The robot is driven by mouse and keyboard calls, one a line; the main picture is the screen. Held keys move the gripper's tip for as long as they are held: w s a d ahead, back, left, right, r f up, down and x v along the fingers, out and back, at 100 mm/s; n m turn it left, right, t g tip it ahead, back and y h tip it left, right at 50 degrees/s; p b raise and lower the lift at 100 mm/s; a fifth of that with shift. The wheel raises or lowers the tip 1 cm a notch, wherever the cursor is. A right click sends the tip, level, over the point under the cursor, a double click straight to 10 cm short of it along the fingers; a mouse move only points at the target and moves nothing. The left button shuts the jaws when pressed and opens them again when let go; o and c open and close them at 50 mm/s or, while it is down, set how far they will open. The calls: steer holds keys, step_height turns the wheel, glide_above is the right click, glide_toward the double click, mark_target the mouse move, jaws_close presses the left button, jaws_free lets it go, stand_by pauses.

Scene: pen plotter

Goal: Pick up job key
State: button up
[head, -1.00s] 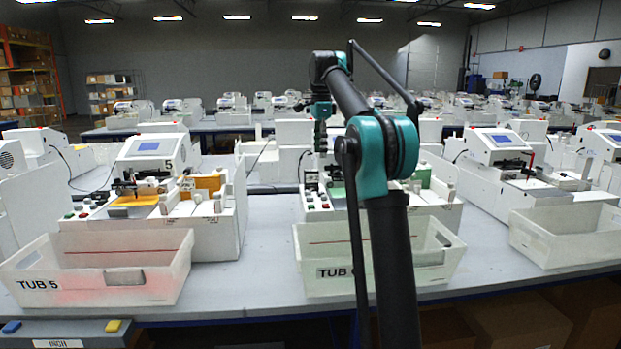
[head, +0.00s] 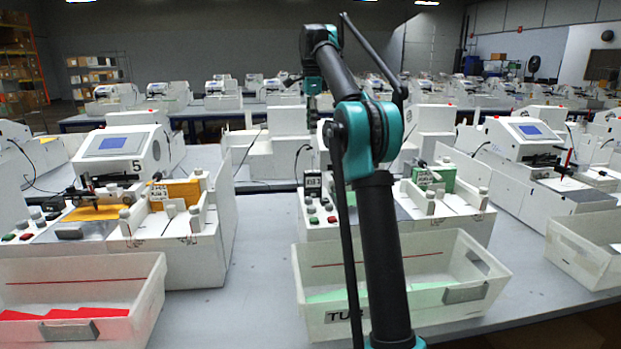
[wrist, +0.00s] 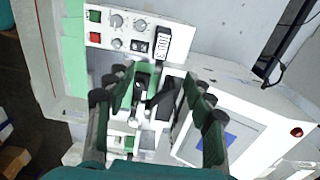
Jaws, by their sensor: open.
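My gripper (wrist: 162,88) is open, its two dark fingers spread over a white plotter in the wrist view. Nothing is held between them. A small black-and-white tag marked with digits (wrist: 163,43), perhaps the job key, sits on the control panel beyond the fingertips, apart from them. It also shows in the head view (head: 313,182), left of my arm. A dark lever-like part (wrist: 147,92) lies between the fingers. The control panel (wrist: 125,30) has knobs, a green button and a red button. In the head view my arm hides part of this plotter, and the fingers are unclear.
A white tub (head: 405,262) with green sheets stands before the plotter. Another tub (head: 80,278) with red sheets is at left, before plotter 5 (head: 122,150). A third tub (head: 590,245) is at right. Bare table (head: 260,270) lies between the left tubs.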

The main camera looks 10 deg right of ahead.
glide_above(313, 172)
steer(key=f, duration=1.2)
steer(key=shift+w+a, duration=0.1)
steer(key=shift+a, duration=0.1)
steer(key=shift+w+d+f, duration=0.1)
steer(key=shift+d+f, duration=0.05)
steer(key=shift+f, duration=2.55)
steer(key=shift+c, duration=0.2)
steer(key=c, duration=1.1)
steer(key=shift+c, duration=0.2)
step_height(313, 172, up, 20)
